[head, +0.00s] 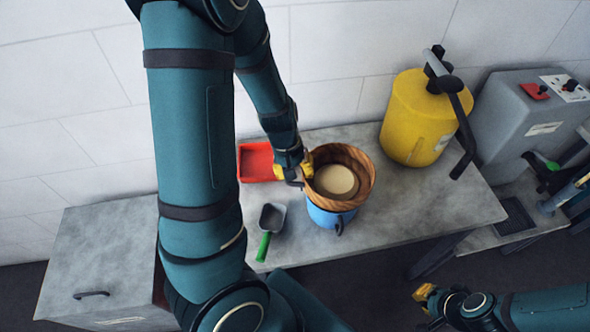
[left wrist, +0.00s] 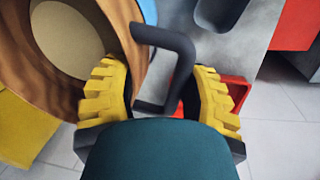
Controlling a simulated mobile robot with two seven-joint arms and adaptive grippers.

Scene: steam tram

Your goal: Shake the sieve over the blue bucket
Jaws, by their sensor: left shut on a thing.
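The sieve (head: 364,160) has a round wooden rim and a pale disc inside; I cannot tell whether the disc is mesh or material. It sits over the blue bucket (head: 325,217), hiding the bucket's mouth; I cannot tell whether they touch. My left gripper (head: 292,172) is at the sieve's left side. In the left wrist view, the left gripper's yellow fingers (left wrist: 160,98) are on either side of a dark bent handle (left wrist: 178,45) by the wooden rim (left wrist: 105,25), shut on it. My right gripper (head: 424,294) is low at the right, away from the bench; its opening is unclear.
A red tray (head: 255,161) and a scoop with a green handle (head: 265,245) lie left of the bucket on the grey bench (head: 440,205). A yellow canister (head: 413,120) with a dark lever stands behind right. A grey box (head: 510,115) is farther right.

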